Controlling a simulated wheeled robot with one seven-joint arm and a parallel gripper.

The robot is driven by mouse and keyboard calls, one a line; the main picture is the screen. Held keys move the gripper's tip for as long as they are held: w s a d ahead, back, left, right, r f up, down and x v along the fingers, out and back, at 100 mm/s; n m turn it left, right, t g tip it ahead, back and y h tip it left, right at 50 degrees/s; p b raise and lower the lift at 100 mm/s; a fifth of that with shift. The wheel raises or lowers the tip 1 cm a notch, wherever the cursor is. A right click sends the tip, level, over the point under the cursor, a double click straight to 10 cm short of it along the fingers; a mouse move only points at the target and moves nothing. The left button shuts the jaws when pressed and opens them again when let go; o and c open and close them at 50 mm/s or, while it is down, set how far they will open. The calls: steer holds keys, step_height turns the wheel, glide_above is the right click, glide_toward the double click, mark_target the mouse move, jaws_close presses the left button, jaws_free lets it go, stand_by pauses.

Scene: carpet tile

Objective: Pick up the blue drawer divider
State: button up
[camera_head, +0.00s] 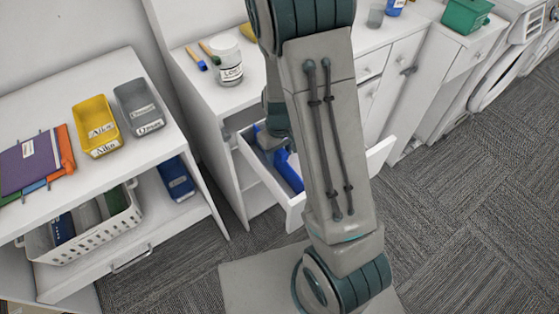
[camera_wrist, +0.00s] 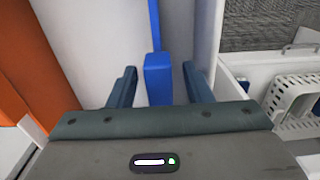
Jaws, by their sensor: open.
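The blue drawer divider (camera_head: 290,172) lies inside the open white drawer (camera_head: 296,212) in the head view, partly hidden by my arm. In the wrist view the divider (camera_wrist: 158,78) is a long blue bar with a wider block at its near end. My gripper (camera_wrist: 159,70) is open, with one finger on each side of the divider and a visible gap to it on both sides. In the head view my gripper is over the drawer, and its fingertips are largely hidden by the arm and drawer front.
Left, a shelf unit holds yellow (camera_head: 97,126) and grey (camera_head: 139,107) bins, a blue bin (camera_head: 176,178) and a white basket (camera_head: 90,232). An orange surface (camera_wrist: 22,75) borders the wrist view's left.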

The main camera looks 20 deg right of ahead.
steer(key=shift+c, duration=0.3)
jaws_close()
steer(key=shift+r, duration=0.1)
step_height(320, 180, up, 36)
steer(key=p, duration=0.6)
stand_by(1.1)
